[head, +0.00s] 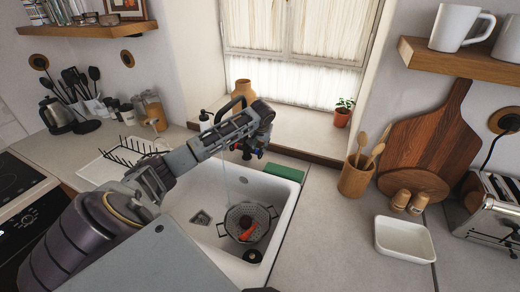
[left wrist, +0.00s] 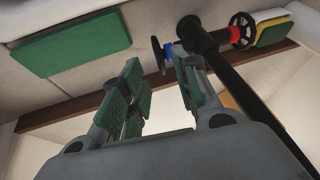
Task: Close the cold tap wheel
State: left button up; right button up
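The cold tap wheel (left wrist: 157,55) is dark with a blue collar (left wrist: 168,53) on the black tap (left wrist: 203,38). In the left wrist view it shows between and just beyond my left gripper's (left wrist: 160,66) green-padded fingertips. The fingers are apart, with no clear contact on the wheel. A second wheel (left wrist: 243,29) with a red collar is at the tap's other end. In the head view my left gripper (head: 264,112) is at the tap above the sink's back edge and hides much of it; a blue part (head: 259,153) shows below. My right gripper is out of view.
The white sink (head: 285,215) holds a colander (head: 233,218) with red items; a thin water stream seems to fall there. A green sponge (head: 284,172) lies on the back rim. A dish rack (head: 130,152) is left; a utensil cup (head: 355,178) and white dish (head: 404,240) are right.

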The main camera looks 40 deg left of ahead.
aim_at(260, 151)
pick_arm(q)
jog(key=shift+p+x, duration=0.35)
jog(key=shift+x, duration=2.4)
grip_shut()
